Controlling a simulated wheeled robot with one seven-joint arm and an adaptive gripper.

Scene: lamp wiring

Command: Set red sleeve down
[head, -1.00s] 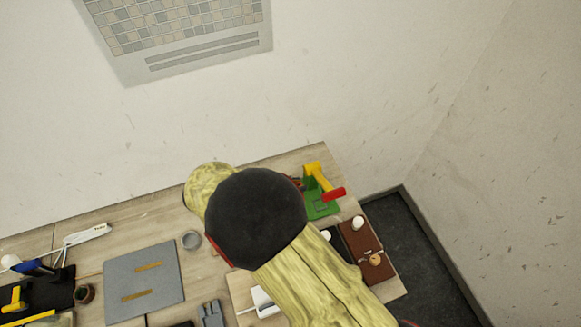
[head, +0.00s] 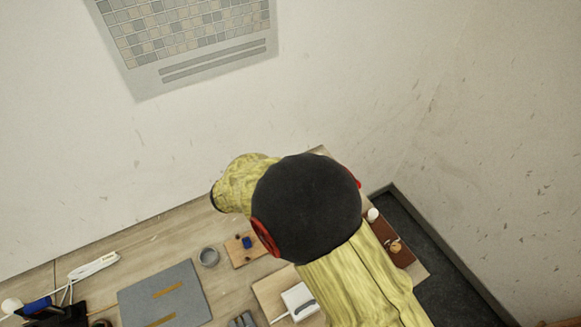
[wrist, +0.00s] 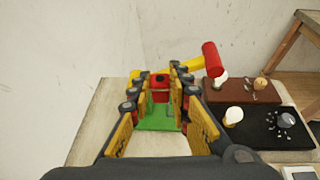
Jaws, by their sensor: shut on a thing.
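In the wrist view, my gripper (wrist: 162,76) has its fingertips at either side of a small red piece with a dark opening, which looks like the red sleeve (wrist: 160,92). It is shut on this piece. The sleeve shows in front of a green base (wrist: 157,123); whether it touches the base I cannot tell. A yellow lever with a red end (wrist: 212,59) slants up to the right behind the fingertips. In the head view my arm hides the gripper, the sleeve and the green base.
Right of the gripper lie a brown board (wrist: 240,92) and a black board (wrist: 262,130) with a white bulb (wrist: 234,116) and a knob (wrist: 286,119). In the head view a wooden block with a blue piece (head: 247,243), a grey ring (head: 208,257) and a grey mat (head: 190,289) lie left of my arm.

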